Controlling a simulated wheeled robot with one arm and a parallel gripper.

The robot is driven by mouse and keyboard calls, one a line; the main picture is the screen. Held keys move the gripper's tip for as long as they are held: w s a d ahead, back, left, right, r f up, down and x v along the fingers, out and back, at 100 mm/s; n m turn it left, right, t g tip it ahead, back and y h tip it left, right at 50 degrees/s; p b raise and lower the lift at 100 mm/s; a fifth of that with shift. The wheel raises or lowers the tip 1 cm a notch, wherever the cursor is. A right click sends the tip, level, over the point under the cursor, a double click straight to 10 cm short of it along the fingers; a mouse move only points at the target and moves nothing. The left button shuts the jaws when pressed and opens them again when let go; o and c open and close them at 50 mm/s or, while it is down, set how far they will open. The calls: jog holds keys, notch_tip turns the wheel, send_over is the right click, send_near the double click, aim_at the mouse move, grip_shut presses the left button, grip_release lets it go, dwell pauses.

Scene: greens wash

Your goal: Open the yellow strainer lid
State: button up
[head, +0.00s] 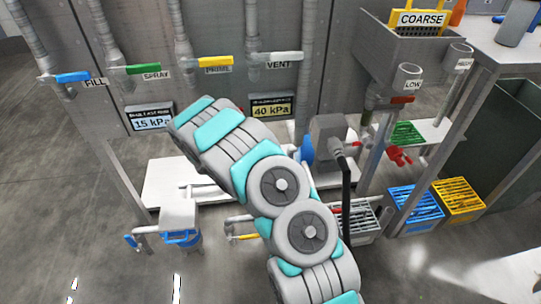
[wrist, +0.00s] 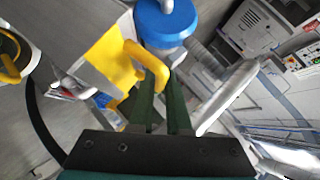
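The yellow strainer lid (wrist: 112,62) is in the wrist view, a flat yellow plate with a thick yellow loop handle (wrist: 133,50). My gripper (wrist: 161,80) has two dark green fingers close together, with the end of the handle between their tips. The fingers appear shut on the handle. The lid looks level with the strainer, but the picture is tilted and I cannot tell whether it is raised. In the head view my arm covers the middle of the scene, hiding my gripper and the lid.
A blue round part (wrist: 166,22) is just beyond the fingers. In the head view, a blue-handled strainer (head: 180,237) stands at lower left, and yellow (head: 459,200), blue (head: 414,208) and grey crates stand right. Valve levers line the wall. Floor at far left is clear.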

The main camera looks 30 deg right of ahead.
jog(key=o, duration=0.5)
jog(key=shift+s+d, duration=0.15)
jog(key=shift+s, duration=0.05)
jog(key=shift+c, duration=0.2)
jog(key=shift+f, duration=0.1)
jog(key=shift+w+v, duration=0.2)
jog(key=shift+v, duration=3.85)
